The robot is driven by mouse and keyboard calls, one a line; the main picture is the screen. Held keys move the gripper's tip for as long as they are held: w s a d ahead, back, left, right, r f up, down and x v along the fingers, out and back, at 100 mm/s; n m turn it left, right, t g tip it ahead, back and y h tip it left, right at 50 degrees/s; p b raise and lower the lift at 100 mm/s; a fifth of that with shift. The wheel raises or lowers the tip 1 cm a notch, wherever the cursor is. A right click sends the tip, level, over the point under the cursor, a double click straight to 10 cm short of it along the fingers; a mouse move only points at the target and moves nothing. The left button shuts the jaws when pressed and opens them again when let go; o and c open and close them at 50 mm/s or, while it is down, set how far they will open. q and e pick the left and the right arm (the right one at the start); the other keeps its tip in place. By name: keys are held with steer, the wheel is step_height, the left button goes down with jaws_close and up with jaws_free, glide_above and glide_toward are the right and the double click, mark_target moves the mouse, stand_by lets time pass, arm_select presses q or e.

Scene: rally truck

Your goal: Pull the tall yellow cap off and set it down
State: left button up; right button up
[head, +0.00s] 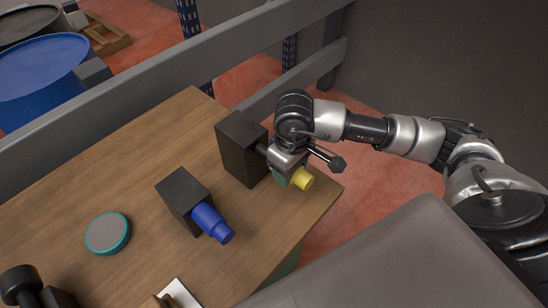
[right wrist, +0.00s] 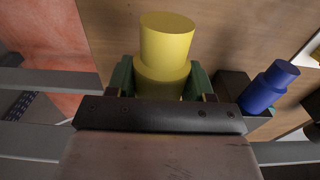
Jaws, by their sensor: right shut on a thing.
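The yellow cap (head: 304,180) points toward the lower right, in front of a tall black block (head: 241,150) near the table's right corner. My right gripper (head: 283,178) is shut around the cap, its green fingertips on either side. In the right wrist view the stepped yellow cap (right wrist: 167,45) stands out between the two green fingers (right wrist: 160,82). The gripper hides the cap's inner end, so I cannot tell whether it still touches the block.
A smaller black block (head: 180,197) with a blue cap (head: 212,222) stands to the left. A teal-rimmed disc (head: 107,233) and a white card (head: 180,292) lie on the wooden table (head: 110,165). A grey rail (head: 150,68) runs behind. Bare wood lies between disc and rail.

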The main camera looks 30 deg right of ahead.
mark_target(308, 177)
steer(key=shift+s+d, duration=0.3)
steer(key=shift+s, duration=0.55)
steer(key=shift+s+d+f+b, duration=0.1)
steer(key=shift+s+d+b, duration=0.15)
steer(key=shift+s+b, duration=0.4)
steer(key=shift+s+d+b, duration=0.25)
steer(key=shift+s+b, duration=0.15)
steer(key=shift+s, duration=0.35)
steer(key=shift+s+d, duration=0.15)
steer(key=shift+s, duration=0.35)
